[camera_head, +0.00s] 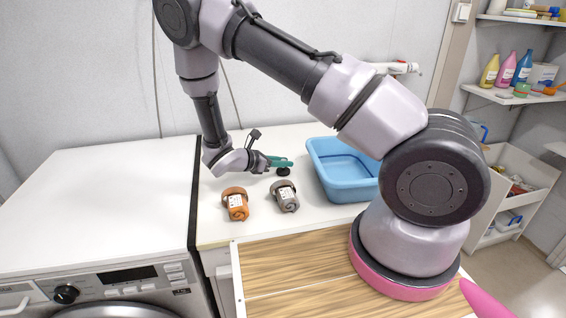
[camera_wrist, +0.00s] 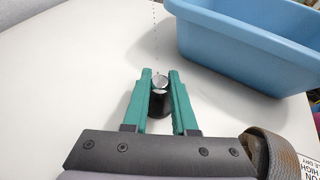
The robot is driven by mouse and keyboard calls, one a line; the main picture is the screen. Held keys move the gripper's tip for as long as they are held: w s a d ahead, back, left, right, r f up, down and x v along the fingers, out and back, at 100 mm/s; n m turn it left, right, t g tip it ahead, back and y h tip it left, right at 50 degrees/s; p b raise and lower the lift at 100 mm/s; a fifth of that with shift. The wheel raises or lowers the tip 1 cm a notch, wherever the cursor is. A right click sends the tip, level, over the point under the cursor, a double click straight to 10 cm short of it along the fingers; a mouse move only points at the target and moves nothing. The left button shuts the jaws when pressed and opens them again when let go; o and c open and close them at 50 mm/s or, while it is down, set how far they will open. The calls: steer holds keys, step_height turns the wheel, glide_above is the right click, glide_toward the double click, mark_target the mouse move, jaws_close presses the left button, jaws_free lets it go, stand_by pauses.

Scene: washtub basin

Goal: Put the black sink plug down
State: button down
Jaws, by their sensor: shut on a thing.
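The black sink plug (camera_head: 284,172) is just below the teal fingertips of my gripper (camera_head: 284,162), low over the white countertop (camera_head: 228,178). I cannot tell whether it touches the surface. In the wrist view, my gripper (camera_wrist: 160,80) is shut on the plug's silver top part, and the black body of the plug (camera_wrist: 158,104) shows between the fingers. A thin dotted line, like a bead chain, runs away from it towards the top of the picture.
A blue basin (camera_head: 343,187) stands right of my gripper, also close in the wrist view (camera_wrist: 240,45). A brown-orange item (camera_head: 236,203) and a grey item (camera_head: 285,196) with labels stand in front. The washing machine top (camera_head: 100,200) to the left is clear.

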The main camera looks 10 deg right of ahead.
steer(key=c, duration=0.7)
jaws_free()
steer(key=shift+f, duration=0.1)
